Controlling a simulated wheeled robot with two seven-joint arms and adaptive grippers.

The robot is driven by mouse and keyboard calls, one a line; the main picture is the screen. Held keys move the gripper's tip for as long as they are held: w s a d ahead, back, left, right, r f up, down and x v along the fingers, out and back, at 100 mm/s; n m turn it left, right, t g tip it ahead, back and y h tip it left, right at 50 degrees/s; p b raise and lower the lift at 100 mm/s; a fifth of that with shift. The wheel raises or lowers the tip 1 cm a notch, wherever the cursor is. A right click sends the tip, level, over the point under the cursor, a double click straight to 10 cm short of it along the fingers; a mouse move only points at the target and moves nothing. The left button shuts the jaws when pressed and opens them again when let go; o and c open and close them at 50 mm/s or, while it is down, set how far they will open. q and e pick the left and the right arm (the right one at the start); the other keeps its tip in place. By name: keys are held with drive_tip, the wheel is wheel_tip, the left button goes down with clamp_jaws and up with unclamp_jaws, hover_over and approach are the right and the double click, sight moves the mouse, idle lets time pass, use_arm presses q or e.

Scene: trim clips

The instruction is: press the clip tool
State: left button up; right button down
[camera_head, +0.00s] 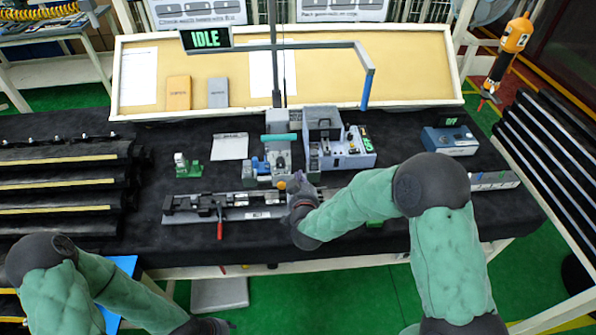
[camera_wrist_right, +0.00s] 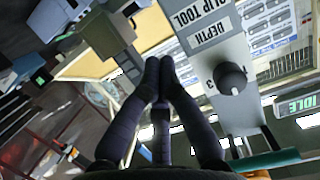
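The clip tool (camera_head: 278,153) is a grey upright unit on the black bench top, with a teal bar (camera_head: 279,137) across it. In the right wrist view its grey panel (camera_wrist_right: 215,48) reads "CLIP TOOL" and "DEPTH" beside a black knob (camera_wrist_right: 230,78). My right gripper (camera_head: 297,184) is just in front of the clip tool in the head view. In the right wrist view its dark fingertips (camera_wrist_right: 160,66) are together with nothing seen between them. Contact with the tool cannot be told. My left gripper (camera_head: 222,325) is low at the bottom edge, mostly cut off, away from the bench.
A rail fixture with a red handle (camera_head: 220,230) lies left of my right gripper. A blue-grey box (camera_head: 349,155) stands right of the tool, a blue device (camera_head: 450,140) farther right. A sign (camera_head: 206,39) reads "IDLE". Dark trim strips (camera_head: 60,180) fill the left end.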

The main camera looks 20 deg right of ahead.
drive_tip(key=v, duration=0.5)
drive_tip(key=shift+d, duration=0.1)
drive_tip(key=shift+s, duration=0.1)
idle(0.3)
